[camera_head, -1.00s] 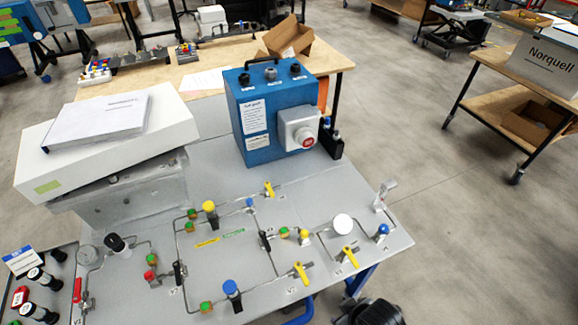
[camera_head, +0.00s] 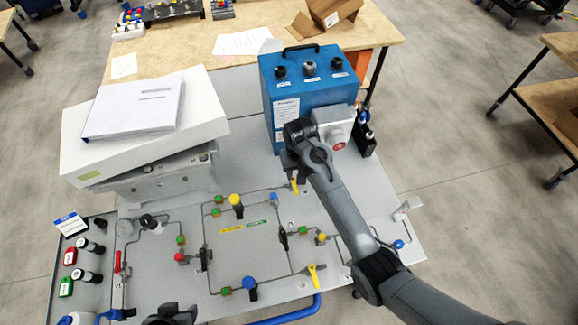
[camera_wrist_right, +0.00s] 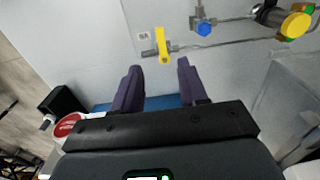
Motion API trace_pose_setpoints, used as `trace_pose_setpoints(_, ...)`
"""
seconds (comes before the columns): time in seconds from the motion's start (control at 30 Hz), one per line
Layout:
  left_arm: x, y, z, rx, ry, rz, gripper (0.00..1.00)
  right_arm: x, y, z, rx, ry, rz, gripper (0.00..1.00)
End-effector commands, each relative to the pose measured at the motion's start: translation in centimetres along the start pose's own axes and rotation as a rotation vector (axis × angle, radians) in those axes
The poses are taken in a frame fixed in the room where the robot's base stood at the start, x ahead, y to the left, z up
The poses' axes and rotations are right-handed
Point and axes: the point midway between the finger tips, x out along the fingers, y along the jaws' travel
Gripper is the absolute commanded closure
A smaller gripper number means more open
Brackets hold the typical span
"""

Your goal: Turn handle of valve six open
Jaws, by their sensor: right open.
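My right gripper (camera_wrist_right: 159,66) is open and empty in the right wrist view. A yellow valve handle (camera_wrist_right: 162,45) lies just beyond its fingertips, lined up with the gap and apart from both fingers. In the head view this handle (camera_head: 294,186) shows below my right wrist, in front of the blue box; the fingers are mostly hidden there. A small label (camera_wrist_right: 144,35) beside the handle is too small to read. Another yellow handle (camera_head: 314,274) is at the panel's front. My left gripper is not visible; only a dark part of my arm shows at the bottom edge.
The blue box (camera_head: 292,90) with its grey and red switch (camera_head: 339,143) stands close behind my right gripper. A blue-capped fitting (camera_wrist_right: 205,29) is right of the handle. Pipes and coloured valves cover the panel (camera_head: 180,285). A white box (camera_head: 205,115) stands at left.

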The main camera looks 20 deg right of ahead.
Motion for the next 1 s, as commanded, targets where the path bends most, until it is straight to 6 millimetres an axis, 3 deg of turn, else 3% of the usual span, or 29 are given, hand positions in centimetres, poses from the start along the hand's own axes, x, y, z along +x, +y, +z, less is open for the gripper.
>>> trace_pose_setpoints(0.27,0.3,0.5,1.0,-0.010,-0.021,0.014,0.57,1.7,-0.2,-0.4,0.002,-0.011,0.002,0.57)
trace_pose_setpoints(0.7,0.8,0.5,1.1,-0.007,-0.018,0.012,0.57,8.4,-0.2,-0.3,0.002,-0.009,0.002,0.57)
trace_pose_setpoints(1.0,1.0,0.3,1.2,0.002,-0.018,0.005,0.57,10.4,-0.2,-0.3,0.001,-0.007,0.001,0.57)
